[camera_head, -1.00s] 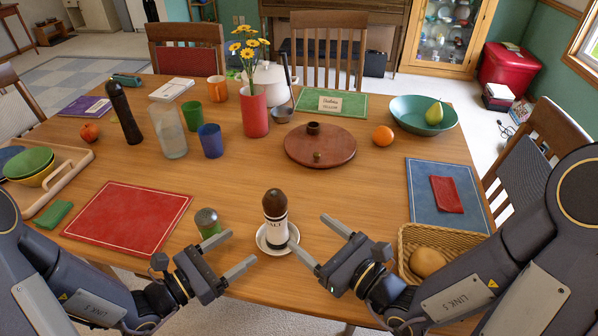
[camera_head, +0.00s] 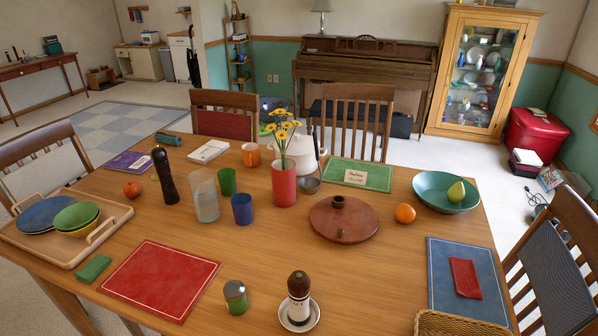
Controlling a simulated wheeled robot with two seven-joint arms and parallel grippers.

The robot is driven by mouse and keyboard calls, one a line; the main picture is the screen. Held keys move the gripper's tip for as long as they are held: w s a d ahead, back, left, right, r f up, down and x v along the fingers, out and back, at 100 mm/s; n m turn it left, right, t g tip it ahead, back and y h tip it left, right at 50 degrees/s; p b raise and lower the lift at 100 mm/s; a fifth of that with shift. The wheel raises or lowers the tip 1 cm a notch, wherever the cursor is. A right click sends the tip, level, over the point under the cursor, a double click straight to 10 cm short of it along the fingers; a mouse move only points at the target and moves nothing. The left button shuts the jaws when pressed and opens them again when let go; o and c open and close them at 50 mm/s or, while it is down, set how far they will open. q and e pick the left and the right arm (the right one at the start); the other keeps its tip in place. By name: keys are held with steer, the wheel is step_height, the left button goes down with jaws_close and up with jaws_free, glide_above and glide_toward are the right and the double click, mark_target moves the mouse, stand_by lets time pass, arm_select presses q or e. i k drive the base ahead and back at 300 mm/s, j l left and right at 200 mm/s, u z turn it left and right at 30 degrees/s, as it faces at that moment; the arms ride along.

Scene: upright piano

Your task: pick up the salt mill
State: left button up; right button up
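The salt mill (camera_head: 299,299) has a dark brown top and a white body with dark lettering. It stands upright on a small white saucer (camera_head: 314,319) near the front edge of the table. A small jar with a green body and a grey lid (camera_head: 235,297) stands to its left, apart from it. A tall dark mill (camera_head: 166,179) stands farther back on the left. Neither of my grippers is in view now.
A red placemat (camera_head: 160,280) lies to the left on the table (camera_head: 270,258). A wicker basket (camera_head: 455,325) is cut off at the lower right. A brown lidded disc (camera_head: 343,224) lies behind the salt mill, with bare wood between them.

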mark_target(298, 316)
steer(key=k, duration=0.45)
steer(key=z, duration=0.4)
steer(key=k+z, duration=0.1)
steer(key=z, duration=0.75)
steer(key=k+l+z, duration=0.1)
steer(key=z, duration=0.3)
steer(key=k+j+z, duration=0.15)
steer(key=j, duration=0.3)
steer(key=j+z, duration=0.15)
steer(key=j, duration=0.25)
steer(key=k+j+z, duration=0.15)
steer(key=j, duration=0.25)
steer(key=k+j+z, duration=0.15)
steer(key=j, duration=0.25)
steer(key=i+j, duration=0.15)
steer(key=j, duration=0.15)
